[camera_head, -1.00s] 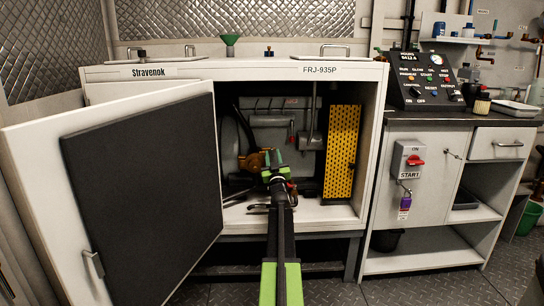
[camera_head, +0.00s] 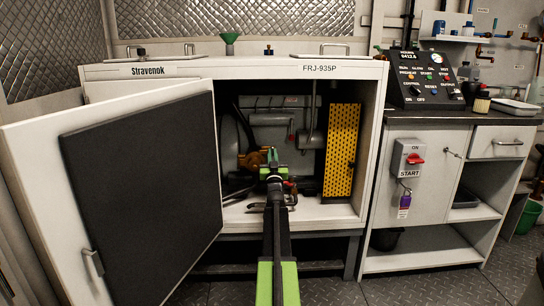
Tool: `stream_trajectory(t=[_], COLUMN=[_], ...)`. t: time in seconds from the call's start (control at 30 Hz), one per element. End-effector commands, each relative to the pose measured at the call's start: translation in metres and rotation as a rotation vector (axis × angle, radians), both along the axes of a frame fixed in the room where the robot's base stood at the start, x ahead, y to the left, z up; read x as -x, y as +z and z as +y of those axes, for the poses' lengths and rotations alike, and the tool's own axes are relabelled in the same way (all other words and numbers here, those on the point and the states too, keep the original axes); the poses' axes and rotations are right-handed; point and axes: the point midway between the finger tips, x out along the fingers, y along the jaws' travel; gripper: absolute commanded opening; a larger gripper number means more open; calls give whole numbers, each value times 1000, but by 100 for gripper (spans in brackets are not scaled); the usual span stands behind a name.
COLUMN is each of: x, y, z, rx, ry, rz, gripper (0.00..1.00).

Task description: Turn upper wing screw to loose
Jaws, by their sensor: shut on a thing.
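The open chiller cabinet (camera_head: 376,150) holds an orange-yellow pump-like part (camera_head: 254,160) at its back. My gripper (camera_head: 272,156) reaches into the cabinet in front of and slightly right of this part. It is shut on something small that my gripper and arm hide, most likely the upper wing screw. The screw itself cannot be made out, nor can its turn angle. My green and black arm comes up from the bottom middle of the picture.
The cabinet door (camera_head: 140,195) stands open at the left. A yellow perforated panel (camera_head: 341,150) stands right of my gripper inside the cabinet. Grey cylinders and a dark hose lie behind. A dark red-handled clamp-like thing (camera_head: 290,198) sits on the cabinet floor.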

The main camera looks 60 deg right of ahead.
Motion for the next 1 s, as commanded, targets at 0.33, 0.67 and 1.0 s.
stream_trajectory(t=[0.33, 0.67, 1.0], x=[0, 1, 43], y=[0, -1, -35], z=[0, 2, 62], rx=[1, 1, 0], ry=[0, 1, 2], rz=[1, 1, 1], gripper=[31, 32, 32])
